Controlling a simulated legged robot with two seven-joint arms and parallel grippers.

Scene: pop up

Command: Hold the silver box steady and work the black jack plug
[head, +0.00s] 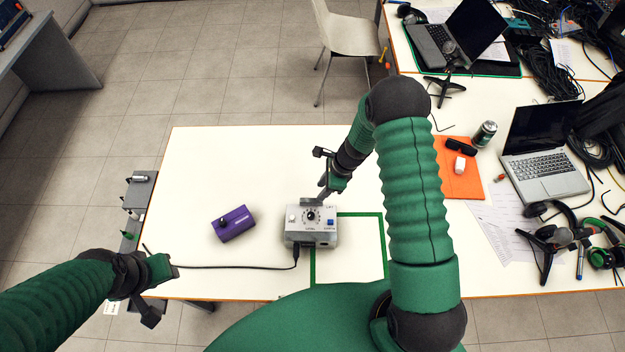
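The silver box (322,239) sits on the white table, with a dark dial, a blue button and a white knob on its top. The black jack plug (297,247) is at the box's front left side, and its black cable runs left across the table. Whether the plug is fully seated is too small to tell. My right gripper (322,190) is at the box's back edge, its fingers close to or touching it; their gap is hidden. My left gripper (168,268) is at the table's left edge by the cable's far end, away from the box; its finger gap is unclear.
A purple box (233,223) lies left of the silver box. A green tape outline (383,250) is on the table under and right of the silver box. Laptops (545,160), an orange sheet (455,180), a can (484,134) and cables crowd the right side. The table's back left is clear.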

